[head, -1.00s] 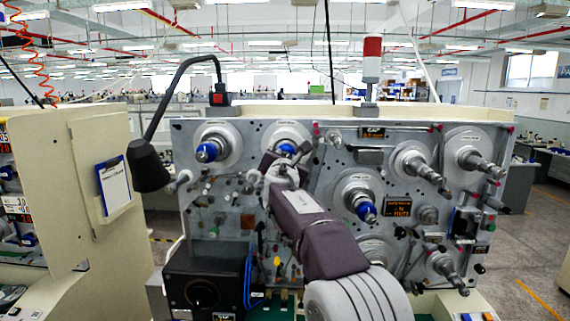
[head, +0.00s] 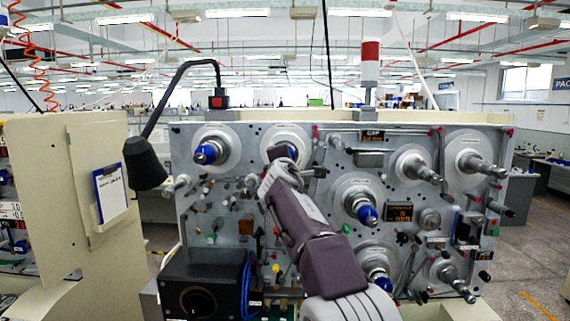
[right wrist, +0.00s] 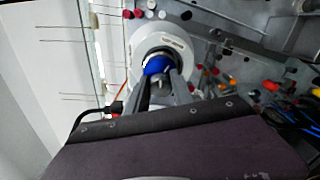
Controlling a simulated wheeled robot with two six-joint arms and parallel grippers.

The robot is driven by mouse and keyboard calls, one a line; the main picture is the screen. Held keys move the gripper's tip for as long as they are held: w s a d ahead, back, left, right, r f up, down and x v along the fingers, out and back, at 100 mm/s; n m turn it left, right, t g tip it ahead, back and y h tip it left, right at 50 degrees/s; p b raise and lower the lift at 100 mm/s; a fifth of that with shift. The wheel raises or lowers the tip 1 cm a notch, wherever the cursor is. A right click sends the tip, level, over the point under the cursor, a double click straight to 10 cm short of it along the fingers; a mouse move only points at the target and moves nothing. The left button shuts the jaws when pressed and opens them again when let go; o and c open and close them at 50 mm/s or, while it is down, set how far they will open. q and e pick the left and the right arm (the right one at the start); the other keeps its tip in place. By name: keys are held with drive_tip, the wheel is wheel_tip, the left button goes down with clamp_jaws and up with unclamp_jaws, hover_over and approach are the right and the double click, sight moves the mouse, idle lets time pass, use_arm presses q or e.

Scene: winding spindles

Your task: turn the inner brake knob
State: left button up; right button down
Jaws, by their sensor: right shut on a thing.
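The knob with a blue collar (right wrist: 158,65) sits at the centre of a white disc (right wrist: 184,45) on the grey machine panel. In the head view it is on the second spindle from the left in the top row, with its disc (head: 291,132) showing around it. My right gripper (right wrist: 163,84) is shut on this knob, one finger on each side. In the head view the right gripper (head: 283,158) covers most of the knob. The knob's turn angle cannot be read. My left gripper is not in view.
Another blue-tipped spindle (head: 207,153) is left of the held knob. A blue-tipped spindle (head: 366,213) is to the lower right. A black lamp (head: 146,163) hangs at the left. Small coloured knobs and pegs crowd the panel around my arm.

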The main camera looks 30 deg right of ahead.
drive_tip(key=shift+m, duration=0.5)
idle(0.3)
drive_tip(key=c, duration=1.1)
unclamp_jaws()
drive_tip(key=b+v, duration=0.5)
drive_tip(key=v, duration=0.4)
drive_tip(key=shift+d, duration=0.1)
